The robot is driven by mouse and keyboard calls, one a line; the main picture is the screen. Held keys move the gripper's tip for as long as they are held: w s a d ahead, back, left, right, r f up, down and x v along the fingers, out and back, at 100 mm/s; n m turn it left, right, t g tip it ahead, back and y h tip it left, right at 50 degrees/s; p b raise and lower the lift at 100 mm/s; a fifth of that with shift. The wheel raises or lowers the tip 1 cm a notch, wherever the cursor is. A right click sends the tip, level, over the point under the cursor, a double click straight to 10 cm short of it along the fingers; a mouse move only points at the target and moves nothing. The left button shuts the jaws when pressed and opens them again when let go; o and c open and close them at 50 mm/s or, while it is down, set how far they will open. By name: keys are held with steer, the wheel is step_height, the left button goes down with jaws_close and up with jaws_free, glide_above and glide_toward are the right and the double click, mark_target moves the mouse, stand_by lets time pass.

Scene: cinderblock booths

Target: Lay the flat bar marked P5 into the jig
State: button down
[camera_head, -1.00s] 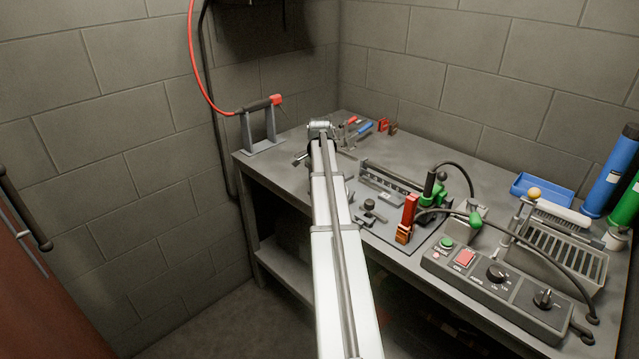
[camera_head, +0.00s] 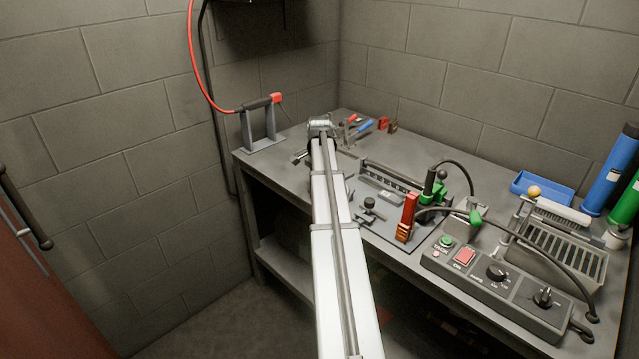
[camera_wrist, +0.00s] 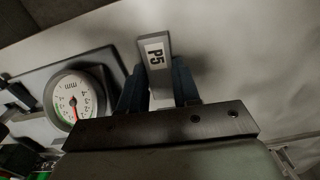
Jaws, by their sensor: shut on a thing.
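The flat bar marked P5 (camera_wrist: 155,53) is a grey bar with a white label, seen in the wrist view. My gripper (camera_wrist: 160,85) is shut on it, with a dark blue finger on each side, and the bar sticks out past the fingertips. In the head view my arm hides the gripper and the bar. A grey fixture plate (camera_head: 390,236) with a long toothed rail (camera_head: 392,175) stands on the bench right of my arm; it looks like the jig. A small grey block (camera_head: 380,198) lies in front of the rail.
A round dial gauge (camera_wrist: 74,100) sits left of my fingers in the wrist view. A red upright clamp (camera_head: 408,215), a control box (camera_head: 495,285) and a blue tray (camera_head: 540,187) stand to the right. A grey stand (camera_head: 262,132) holds a red-hosed tool at left.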

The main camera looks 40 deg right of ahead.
steer(key=shift+r, duration=0.1)
steer(key=shift+r, duration=3.4)
steer(key=s+d+m, duration=0.1)
steer(key=s+m, duration=0.1)
steer(key=s, duration=0.1)
steer(key=s+d+m, duration=0.1)
steer(key=s+m, duration=0.2)
steer(key=s+d+m, duration=0.1)
steer(key=s+m, duration=0.2)
steer(key=s, duration=0.1)
steer(key=shift+d+r, duration=0.25)
steer(key=shift+d, duration=0.1)
steer(key=s+d+m, duration=0.3)
steer(key=s+m, duration=0.6)
steer(key=s, duration=0.2)
glide_above(381, 208)
steer(key=shift+d+f, duration=0.1)
steer(key=shift+f, duration=1.95)
steer(key=shift+f, duration=1.05)
steer(key=c, duration=1.1)
jaws_free()
